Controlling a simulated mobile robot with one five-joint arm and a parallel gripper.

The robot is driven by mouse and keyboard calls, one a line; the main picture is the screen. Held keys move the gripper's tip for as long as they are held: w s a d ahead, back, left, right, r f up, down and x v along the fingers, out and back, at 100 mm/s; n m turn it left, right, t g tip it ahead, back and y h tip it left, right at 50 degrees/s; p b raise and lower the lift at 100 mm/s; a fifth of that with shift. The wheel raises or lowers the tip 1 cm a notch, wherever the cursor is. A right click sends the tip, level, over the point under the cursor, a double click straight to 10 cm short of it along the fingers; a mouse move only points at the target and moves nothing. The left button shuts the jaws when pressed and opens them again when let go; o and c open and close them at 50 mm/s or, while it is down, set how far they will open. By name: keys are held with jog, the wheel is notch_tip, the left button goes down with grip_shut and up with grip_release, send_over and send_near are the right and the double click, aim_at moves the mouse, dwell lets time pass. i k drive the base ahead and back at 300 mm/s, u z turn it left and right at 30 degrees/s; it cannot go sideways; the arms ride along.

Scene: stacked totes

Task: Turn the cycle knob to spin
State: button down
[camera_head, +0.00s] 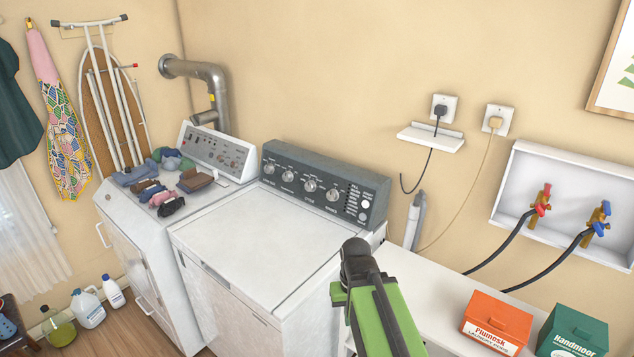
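The washer's dark control panel (322,177) stands at the back of a white top-loading machine (250,240) in the middle of the view. It carries a row of several silver knobs. The small label under the third knob from the left seems to read "CYCLE", so this looks like the cycle knob (310,185). Its pointer setting is too small to read. My green and black arm rises from the bottom, right of the washer's front corner. Its dark end, where my gripper (357,256) is, appears in front of and below the panel, apart from the knobs. No fingers can be made out.
A dryer (150,215) with folded clothes (172,185) on top stands left. A white shelf (430,290) at right holds an orange box (496,322) and a green box (572,333). Bottles (88,308) stand on the floor at left. The washer lid is clear.

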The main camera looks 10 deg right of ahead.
aim_at(310, 185)
jog(key=u, duration=0.4)
jog(key=i, duration=1.15)
jog(key=z, duration=0.05)
